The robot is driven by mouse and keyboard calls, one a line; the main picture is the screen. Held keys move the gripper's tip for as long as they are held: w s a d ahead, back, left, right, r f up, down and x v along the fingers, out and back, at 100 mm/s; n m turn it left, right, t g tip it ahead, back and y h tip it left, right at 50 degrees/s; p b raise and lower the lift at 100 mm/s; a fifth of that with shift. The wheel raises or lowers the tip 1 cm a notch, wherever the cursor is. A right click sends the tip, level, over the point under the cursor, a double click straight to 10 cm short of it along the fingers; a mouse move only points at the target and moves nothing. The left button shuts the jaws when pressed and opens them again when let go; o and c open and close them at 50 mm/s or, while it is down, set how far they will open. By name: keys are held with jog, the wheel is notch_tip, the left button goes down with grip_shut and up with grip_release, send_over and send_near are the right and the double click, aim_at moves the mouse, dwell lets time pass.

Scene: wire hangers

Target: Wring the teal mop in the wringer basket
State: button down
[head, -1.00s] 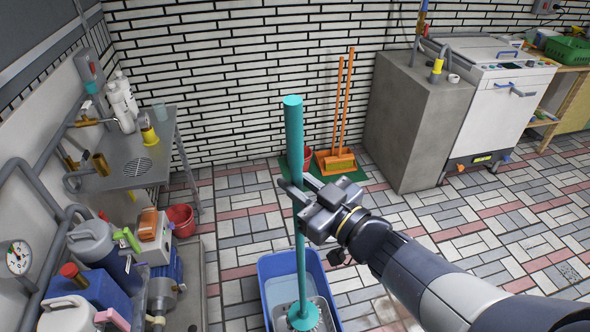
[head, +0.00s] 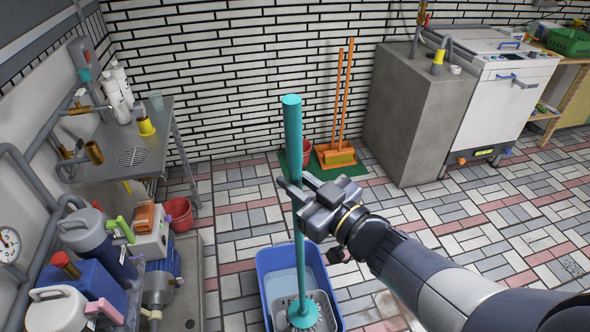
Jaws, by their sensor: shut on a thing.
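The teal mop (head: 292,140) stands nearly upright, with its thick handle top above my gripper. My gripper (head: 294,190) is shut around the mop's pole, just below the thick part. The round teal mop head (head: 302,314) is low in the picture, over or in the grey wringer basket (head: 325,302). I cannot tell how deep it sits or whether it touches the basket's bottom. The basket is at the near end of the blue bucket (head: 263,282), and the picture's lower edge cuts the bucket off.
An orange broom and dustpan (head: 336,155) lean at the back wall. A grey cabinet (head: 405,120) stands right.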

jog(key=shift+f+b, duration=4.1)
jog(key=shift+f, duration=0.4)
jog(key=c, duration=1.8)
grip_release()
grip_shut()
